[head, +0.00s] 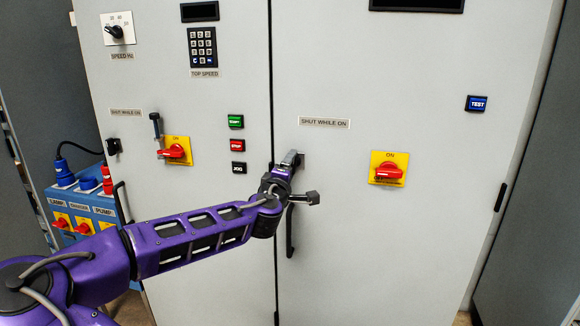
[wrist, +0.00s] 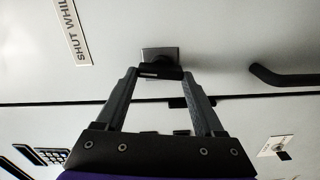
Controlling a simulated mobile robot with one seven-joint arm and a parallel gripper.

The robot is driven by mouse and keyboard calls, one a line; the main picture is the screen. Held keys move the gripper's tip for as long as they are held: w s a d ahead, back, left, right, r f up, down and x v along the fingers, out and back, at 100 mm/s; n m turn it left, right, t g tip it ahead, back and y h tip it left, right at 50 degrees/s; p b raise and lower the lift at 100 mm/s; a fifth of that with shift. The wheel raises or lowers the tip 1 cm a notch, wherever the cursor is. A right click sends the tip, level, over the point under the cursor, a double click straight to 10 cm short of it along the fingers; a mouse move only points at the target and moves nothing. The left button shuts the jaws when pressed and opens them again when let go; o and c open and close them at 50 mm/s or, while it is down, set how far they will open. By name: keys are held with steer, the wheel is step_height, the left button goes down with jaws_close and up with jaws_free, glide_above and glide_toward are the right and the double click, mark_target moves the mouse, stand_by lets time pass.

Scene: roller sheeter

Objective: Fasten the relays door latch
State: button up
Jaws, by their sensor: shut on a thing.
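A latch with a grey square plate (wrist: 158,54) and a dark turning handle (wrist: 160,72) is on the right cabinet door (head: 440,230), close to the seam with the left door. My gripper (wrist: 160,74) has its two fingertips closed on this handle, which lies across between them. In the head view my gripper (head: 291,160) is at the latch, and my wrist hides most of it. The right door looks flush with the left door (head: 200,240). I see no label that reads relays.
A black pull handle (head: 290,232) is below the latch, next to my wrist. A red switch on a yellow plate (head: 388,169) is to the right. Push buttons (head: 237,145) are left of the seam. A blue socket box (head: 84,205) stands at the left.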

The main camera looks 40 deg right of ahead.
steer(key=shift+n, duration=1)
steer(key=o, duration=1.4)
steer(key=shift+a, duration=0.1)
